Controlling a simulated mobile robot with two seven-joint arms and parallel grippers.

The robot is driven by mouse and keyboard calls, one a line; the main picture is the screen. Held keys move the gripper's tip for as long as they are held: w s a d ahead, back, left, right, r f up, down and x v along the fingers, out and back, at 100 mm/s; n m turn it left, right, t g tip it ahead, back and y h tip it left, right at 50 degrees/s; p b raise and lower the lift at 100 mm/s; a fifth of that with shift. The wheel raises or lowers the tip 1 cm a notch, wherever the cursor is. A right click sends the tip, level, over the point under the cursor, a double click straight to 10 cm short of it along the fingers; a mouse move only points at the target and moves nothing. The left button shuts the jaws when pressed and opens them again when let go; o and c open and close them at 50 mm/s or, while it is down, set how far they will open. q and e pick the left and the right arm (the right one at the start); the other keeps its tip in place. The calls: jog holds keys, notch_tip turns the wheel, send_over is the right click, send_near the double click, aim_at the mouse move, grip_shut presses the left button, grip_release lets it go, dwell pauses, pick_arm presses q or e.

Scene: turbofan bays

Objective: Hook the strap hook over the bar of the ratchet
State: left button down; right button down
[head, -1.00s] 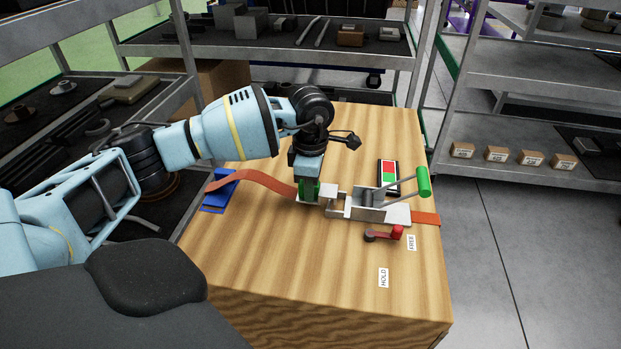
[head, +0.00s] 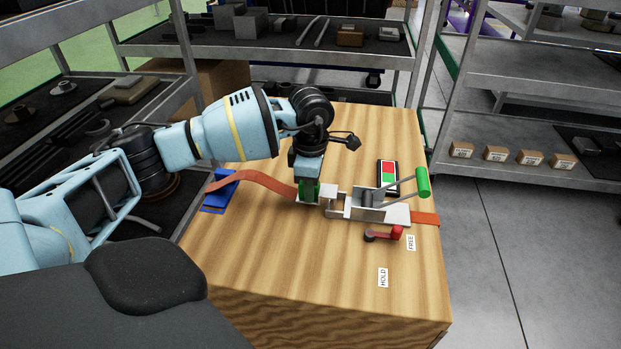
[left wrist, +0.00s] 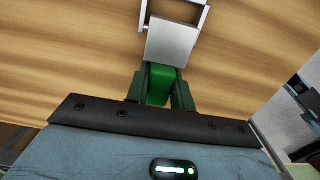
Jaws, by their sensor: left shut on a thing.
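My left gripper (head: 308,192) points down at the middle of the bench and is shut on the green grip of the strap hook. In the left wrist view its two dark fingers (left wrist: 160,88) close on both sides of the green grip (left wrist: 158,84). The pale metal plate of the strap hook (left wrist: 173,42) sticks out beyond them. The orange strap (head: 262,179) runs from the hook to the left. The metal ratchet (head: 368,213) with its green-ended lever (head: 423,182) stands just right of the hook. I cannot tell whether the hook is over the bar. My right gripper is out of view.
A blue block (head: 222,186) sits under the strap at the bench's left. A red-handled lever (head: 386,235) lies in front of the ratchet by the FREE (head: 411,242) and HOLD (head: 383,277) labels. A red and green panel (head: 388,175) lies behind. The wooden bench front (head: 290,270) is clear.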

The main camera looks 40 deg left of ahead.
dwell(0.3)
pick_arm(q)
jog(key=shift+f, duration=0.3)
jog(key=shift+f+b, duration=0.45)
jog(key=shift+f, duration=0.25)
dwell(0.4)
jog(key=c, duration=1.1)
grip_release()
jog(key=shift+r, duration=0.1)
